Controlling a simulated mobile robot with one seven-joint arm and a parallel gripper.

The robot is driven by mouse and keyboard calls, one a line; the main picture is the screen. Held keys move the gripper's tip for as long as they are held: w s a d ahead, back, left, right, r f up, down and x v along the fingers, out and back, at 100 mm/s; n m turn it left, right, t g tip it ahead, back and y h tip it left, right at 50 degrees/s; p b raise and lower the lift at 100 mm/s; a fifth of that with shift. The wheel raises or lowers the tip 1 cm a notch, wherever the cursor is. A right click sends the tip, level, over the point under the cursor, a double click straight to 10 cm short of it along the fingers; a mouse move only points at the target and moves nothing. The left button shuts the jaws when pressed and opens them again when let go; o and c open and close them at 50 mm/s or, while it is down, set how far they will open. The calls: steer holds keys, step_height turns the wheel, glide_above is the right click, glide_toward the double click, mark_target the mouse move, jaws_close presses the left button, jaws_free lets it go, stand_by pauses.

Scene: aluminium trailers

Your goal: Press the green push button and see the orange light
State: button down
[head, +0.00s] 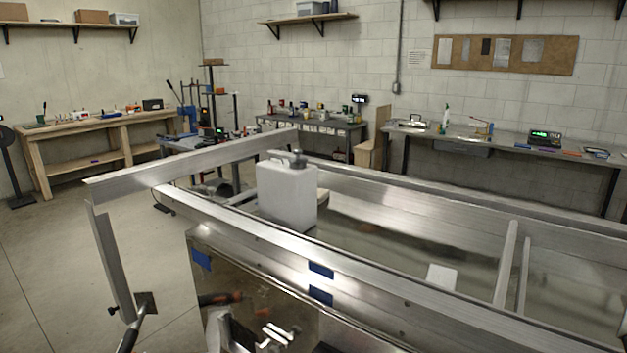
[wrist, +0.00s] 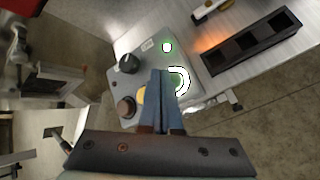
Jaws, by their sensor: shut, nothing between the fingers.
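In the wrist view, a grey control box (wrist: 148,50) carries the green push button (wrist: 176,81), which has a bright white ring. My gripper (wrist: 160,73) is shut and empty. Its blue-grey fingers reach over the box and overlap the left side of the button in the picture; I cannot tell whether they touch it. A small green lamp (wrist: 166,47) glows near the box's upper edge. An orange glow (wrist: 211,39) lies on the metal beside the box; its source is not clear. I cannot make out the box or my gripper in the head view.
A black knob (wrist: 129,63), a brown knob (wrist: 127,107) and a partly hidden yellow part (wrist: 142,94) sit on the box. A black slotted tray (wrist: 252,43) lies to its right. The head view shows an aluminium trailer frame (head: 330,270) with a white jug (head: 286,195).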

steer(key=shift+r, duration=0.1)
step_height(320, 180, up, 6)
steer(key=p, duration=0.6)
steer(key=shift+p, duration=0.3)
